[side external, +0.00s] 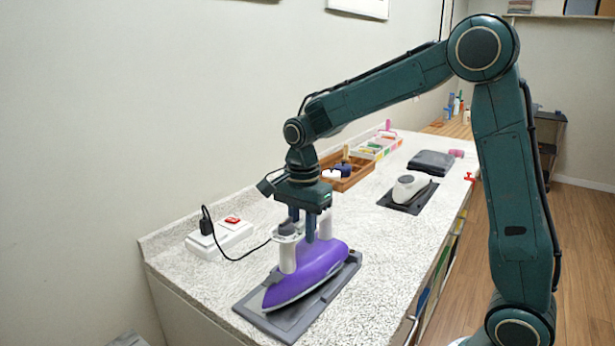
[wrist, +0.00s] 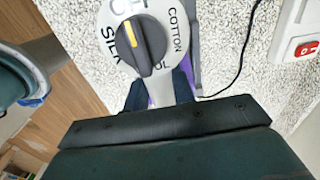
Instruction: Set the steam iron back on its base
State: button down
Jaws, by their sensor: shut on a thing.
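The steam iron (side external: 309,266) has a purple body, a pale soleplate edge and a white handle. It is over a dark grey rectangular base (side external: 289,322) near the front of the counter. The iron looks slightly tilted, and I cannot tell whether it touches the base. My gripper (side external: 310,228) comes down from above and is shut on the iron's handle. In the wrist view, the iron's dial (wrist: 142,42) with fabric names shows close up, and my gripper's dark fingers (wrist: 160,97) are on either side of the white handle.
A cord runs from the iron to a white power strip (side external: 221,237) with a red switch at the wall. The counter's right edge is near.

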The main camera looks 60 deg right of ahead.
jog(key=shift+f, duration=0.7)
dwell(1.6)
jog(key=c, duration=0.6)
grip_release()
jog(key=shift+f, duration=0.1)
jog(key=shift+r, duration=0.25)
jog(key=shift+r, duration=3.75)
jog(key=shift+r, duration=0.1)
